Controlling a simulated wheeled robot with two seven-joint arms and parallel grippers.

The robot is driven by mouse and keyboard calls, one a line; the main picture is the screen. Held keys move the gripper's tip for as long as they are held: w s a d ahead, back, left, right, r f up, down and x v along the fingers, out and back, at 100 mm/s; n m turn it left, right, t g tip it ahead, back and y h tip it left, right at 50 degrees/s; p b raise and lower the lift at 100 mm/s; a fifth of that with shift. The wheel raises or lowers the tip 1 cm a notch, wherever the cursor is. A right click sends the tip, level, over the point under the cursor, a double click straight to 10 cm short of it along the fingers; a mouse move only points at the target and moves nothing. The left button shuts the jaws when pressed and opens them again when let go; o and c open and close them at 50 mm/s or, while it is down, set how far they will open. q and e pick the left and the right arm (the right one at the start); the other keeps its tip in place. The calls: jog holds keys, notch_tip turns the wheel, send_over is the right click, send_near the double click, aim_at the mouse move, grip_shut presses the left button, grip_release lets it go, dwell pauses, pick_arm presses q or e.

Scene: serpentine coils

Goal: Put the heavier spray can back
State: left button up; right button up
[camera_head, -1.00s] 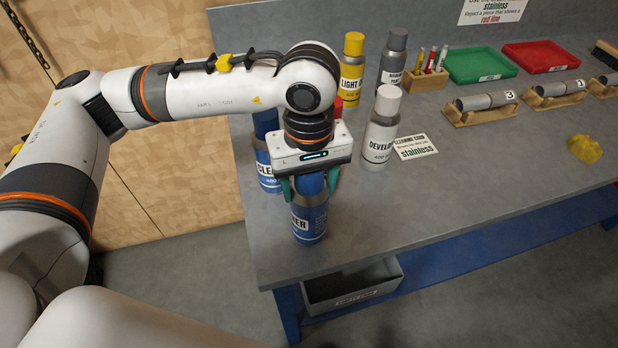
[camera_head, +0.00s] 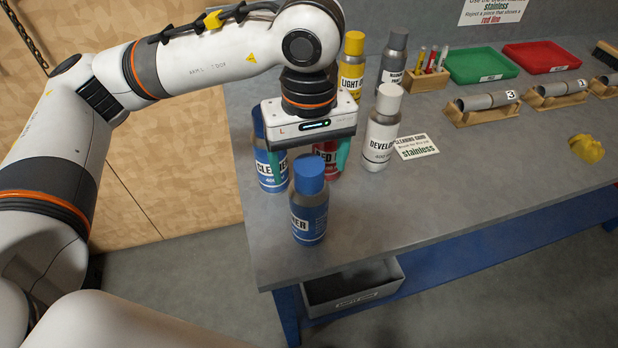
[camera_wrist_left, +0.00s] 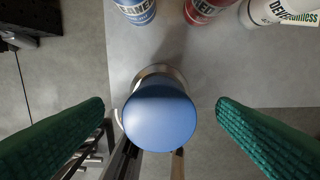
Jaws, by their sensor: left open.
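A blue spray can (camera_head: 309,212) with a blue cap stands upright near the bench's front left edge. A second blue can (camera_head: 268,172), labelled with letters starting "CLE", stands behind it to the left, partly hidden by my gripper. My left gripper (camera_head: 308,168) is open and empty, raised above and behind the front can. In the left wrist view the front can's blue cap (camera_wrist_left: 160,118) lies between the two spread green fingers, apart from both. Which can is heavier cannot be seen. My right gripper is not in view.
A red can (camera_head: 326,160), a white developer can (camera_head: 382,128), a yellow can (camera_head: 352,68) and a grey can (camera_head: 392,62) stand behind. Green (camera_head: 481,66) and red trays (camera_head: 541,57) lie at the back. The right front bench is mostly clear.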

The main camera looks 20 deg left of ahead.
pick_arm(q)
notch_tip(320, 180, up, 7)
jog(key=shift+r+b, duration=0.2)
jog(key=shift+b, duration=0.3)
